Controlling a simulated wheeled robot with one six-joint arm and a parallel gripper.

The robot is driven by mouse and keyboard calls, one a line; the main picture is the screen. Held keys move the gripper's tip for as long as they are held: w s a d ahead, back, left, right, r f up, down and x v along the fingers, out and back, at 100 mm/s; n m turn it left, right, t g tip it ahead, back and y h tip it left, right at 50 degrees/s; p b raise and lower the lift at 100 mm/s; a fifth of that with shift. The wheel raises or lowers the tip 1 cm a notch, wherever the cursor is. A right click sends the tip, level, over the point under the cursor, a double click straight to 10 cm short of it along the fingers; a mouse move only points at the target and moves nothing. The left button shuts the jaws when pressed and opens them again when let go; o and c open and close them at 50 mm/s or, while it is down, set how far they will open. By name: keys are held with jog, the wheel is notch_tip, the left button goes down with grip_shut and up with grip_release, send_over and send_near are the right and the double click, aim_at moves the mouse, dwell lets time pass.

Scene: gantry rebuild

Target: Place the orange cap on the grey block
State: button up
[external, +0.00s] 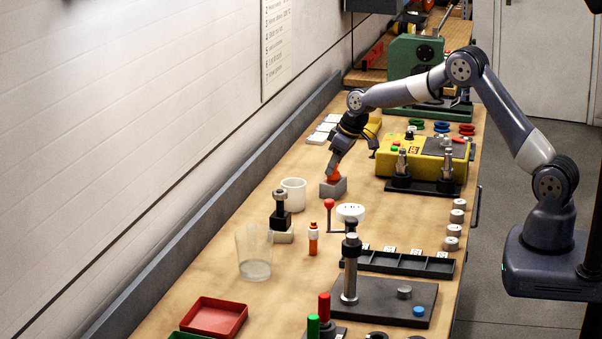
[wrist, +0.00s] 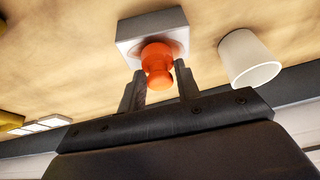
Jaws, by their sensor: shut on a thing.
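The orange cap (external: 334,173) is at the tip of my gripper (external: 331,170), right at the top of the grey block (external: 333,187). In the wrist view, my gripper (wrist: 160,82) has its two fingers on either side of the orange cap (wrist: 158,65), shut on it. The grey block (wrist: 152,32) shows directly behind the cap there. The cap appears to be on or just over the block's face; I cannot tell whether they touch.
A white mug (external: 293,195) stands left of the block and also shows in the wrist view (wrist: 248,58). A yellow box (external: 425,157) with metal posts lies to the right. A red-knobbed lever (external: 329,204) and a white round item (external: 350,213) stand in front.

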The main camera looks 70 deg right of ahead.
jog(key=shift+f, duration=0.25)
jog(key=o, duration=0.9)
jog(key=shift+o, duration=0.2)
jog(key=shift+r, duration=0.1)
jog(key=shift+r, duration=0.3)
jog(key=b+v, duration=0.2)
jog(key=v, duration=0.9)
jog(key=shift+s+r, duration=0.15)
jog(key=shift+r, duration=0.2)
